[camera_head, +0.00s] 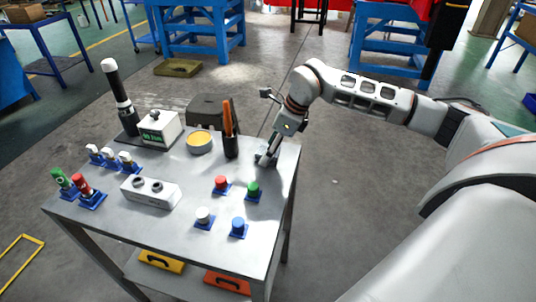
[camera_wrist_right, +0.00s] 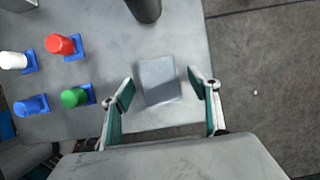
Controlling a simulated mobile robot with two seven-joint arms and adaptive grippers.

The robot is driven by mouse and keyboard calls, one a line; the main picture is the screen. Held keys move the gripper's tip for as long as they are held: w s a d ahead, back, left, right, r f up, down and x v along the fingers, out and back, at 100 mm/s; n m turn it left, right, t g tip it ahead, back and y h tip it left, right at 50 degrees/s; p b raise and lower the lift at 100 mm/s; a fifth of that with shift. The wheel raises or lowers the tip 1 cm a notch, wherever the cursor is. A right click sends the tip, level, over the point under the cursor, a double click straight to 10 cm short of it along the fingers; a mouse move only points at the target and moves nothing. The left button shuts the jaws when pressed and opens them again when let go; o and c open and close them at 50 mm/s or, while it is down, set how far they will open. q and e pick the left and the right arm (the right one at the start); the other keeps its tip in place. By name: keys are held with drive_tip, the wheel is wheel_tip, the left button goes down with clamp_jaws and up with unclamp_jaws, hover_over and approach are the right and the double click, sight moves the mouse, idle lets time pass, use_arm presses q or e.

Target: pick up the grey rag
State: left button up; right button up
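The grey rag (camera_wrist_right: 158,80) is a small, flat, folded-looking square lying near the edge of the grey table (camera_wrist_right: 140,120). In the right wrist view it sits between the two fingers of my right gripper (camera_wrist_right: 160,87), with a gap on each side. The fingers are apart and hold nothing. In the head view my right gripper (camera_head: 267,157) is low over the right side of the table and largely covers the rag. I cannot tell the exact height of the fingertips above it. My left gripper is not in view.
A black cup with orange-handled tools (camera_head: 230,140) stands just left of my right gripper. Red (camera_head: 221,183), green (camera_head: 254,189), white (camera_head: 204,215) and blue (camera_head: 238,226) capped pieces stand nearer. A yellow-topped round tin (camera_head: 200,142) is farther left. Open floor lies right of the table.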

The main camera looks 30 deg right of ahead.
drive_tip(key=c, duration=0.9)
drive_tip(key=shift+r, duration=0.1)
drive_tip(key=shift+c, duration=0.2)
wheel_tip(320, 180, up, 20)
drive_tip(key=p, duration=0.2)
drive_tip(key=o, duration=0.4)
drive_tip(key=shift+c, duration=1.4)
